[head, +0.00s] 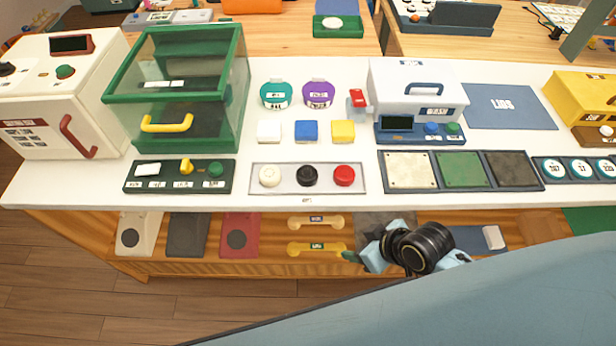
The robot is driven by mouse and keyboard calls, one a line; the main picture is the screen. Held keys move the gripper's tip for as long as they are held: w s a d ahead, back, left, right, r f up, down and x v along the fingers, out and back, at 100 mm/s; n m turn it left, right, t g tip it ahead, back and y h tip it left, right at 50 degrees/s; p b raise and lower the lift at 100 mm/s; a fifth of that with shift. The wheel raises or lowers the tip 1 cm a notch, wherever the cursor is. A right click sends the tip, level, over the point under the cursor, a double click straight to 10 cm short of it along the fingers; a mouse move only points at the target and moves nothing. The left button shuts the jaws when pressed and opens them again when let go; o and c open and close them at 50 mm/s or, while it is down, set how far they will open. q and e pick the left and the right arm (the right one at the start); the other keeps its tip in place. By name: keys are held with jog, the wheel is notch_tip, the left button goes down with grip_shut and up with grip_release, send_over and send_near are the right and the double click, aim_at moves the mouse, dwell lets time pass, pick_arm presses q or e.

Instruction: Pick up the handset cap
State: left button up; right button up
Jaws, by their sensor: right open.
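I cannot tell for certain which piece is the handset cap. A teal round piece (276,94) and a purple round piece (318,94), both labelled, lie on the white counter. Cream (270,176), black (307,176) and red (344,175) round knobs sit in a row on a grey strip (289,189). A cream handset (315,223) and a yellow handset (316,249) lie on the lower shelf. My right gripper (362,247) is open and looks empty, in front of the counter's edge, just right of the handsets. My left gripper is out of view.
A green-framed glass case (181,88) and a cream cabinet (56,95) stand at left. A white box (417,88) stands right of centre, near a blue mat marked LIDS (508,106). White, blue and yellow blocks (306,131) sit mid-counter. A three-panel tray (463,170) lies at the front.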

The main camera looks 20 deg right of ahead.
notch_tip(320, 180, up, 7)
jog(key=w+a+n+t+y, duration=0.1)
jog(key=w+a+n+y, duration=0.1)
jog(key=a+n+y, duration=0.1)
jog(key=t+y, duration=0.2)
jog(key=t, duration=0.1)
send_near(314, 177)
jog(key=x, duration=1)
jog(key=shift+b, duration=0.3)
jog(key=shift+c, duration=0.5)
jog(key=c, duration=0.6)
